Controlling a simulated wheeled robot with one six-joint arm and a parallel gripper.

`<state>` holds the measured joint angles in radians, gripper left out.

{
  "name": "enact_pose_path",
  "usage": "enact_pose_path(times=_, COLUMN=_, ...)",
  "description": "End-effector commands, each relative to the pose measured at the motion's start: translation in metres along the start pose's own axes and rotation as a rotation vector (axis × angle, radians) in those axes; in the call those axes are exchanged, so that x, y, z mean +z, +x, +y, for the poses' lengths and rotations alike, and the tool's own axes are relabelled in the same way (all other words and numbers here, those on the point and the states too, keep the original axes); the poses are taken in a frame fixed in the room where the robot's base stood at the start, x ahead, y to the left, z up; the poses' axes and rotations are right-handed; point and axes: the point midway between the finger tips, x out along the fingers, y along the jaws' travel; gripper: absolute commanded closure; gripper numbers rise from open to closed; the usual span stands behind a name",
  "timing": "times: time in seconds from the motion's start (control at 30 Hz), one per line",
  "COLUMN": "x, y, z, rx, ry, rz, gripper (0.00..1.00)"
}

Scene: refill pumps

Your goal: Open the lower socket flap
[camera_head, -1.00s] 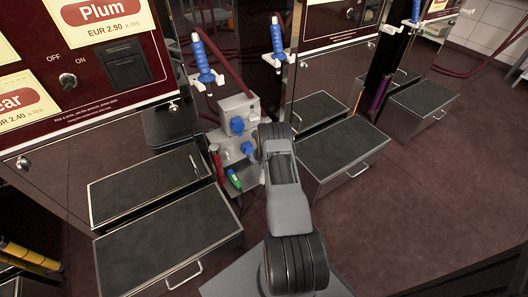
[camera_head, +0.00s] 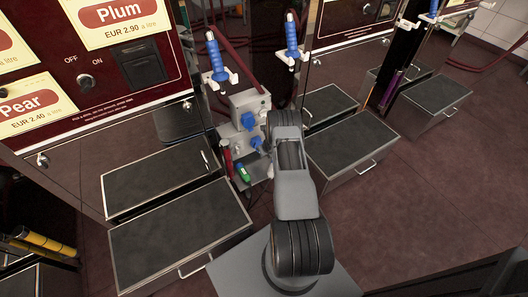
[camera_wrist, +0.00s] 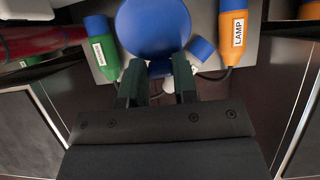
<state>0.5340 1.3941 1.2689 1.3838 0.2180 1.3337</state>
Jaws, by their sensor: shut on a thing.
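The lower socket flap is blue; in the head view (camera_head: 256,142) it sits on a grey socket box, below a similar upper blue flap (camera_head: 248,120). In the wrist view the lower flap (camera_wrist: 153,28) is a large round blue lid at top centre, with a narrow blue part running down between the fingers. My gripper (camera_wrist: 160,75) is shut on that lower part of the flap. My arm hides the fingertips in the head view. I cannot tell how far the flap stands from the socket.
An orange plug labelled LAMP (camera_wrist: 233,35) hangs right of the flap, and a green labelled plug (camera_wrist: 101,50) hangs left. A red thing (camera_wrist: 45,42) lies farther left. Dark-topped steps (camera_head: 180,235) flank the socket box. Brown floor at right is open.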

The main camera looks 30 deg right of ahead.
Motion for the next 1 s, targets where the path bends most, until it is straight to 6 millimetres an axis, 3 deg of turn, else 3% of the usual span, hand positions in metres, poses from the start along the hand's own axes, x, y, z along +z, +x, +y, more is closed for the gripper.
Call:
enact_pose_path(times=0.3, x=0.0, y=0.0, z=0.0, rx=0.0, ry=0.0, rz=-0.001, gripper=0.47)
enact_pose_path(times=0.57, x=0.001, y=-0.002, z=0.001, rx=0.001, ry=0.001, rz=-0.001, gripper=0.47)
enact_pose_path(times=0.73, x=0.002, y=-0.023, z=0.0, rx=0.001, ry=0.002, rz=-0.001, gripper=0.47)
enact_pose_path(times=1.0, x=0.002, y=-0.078, z=0.0, rx=0.001, ry=0.001, rz=-0.002, gripper=0.47)
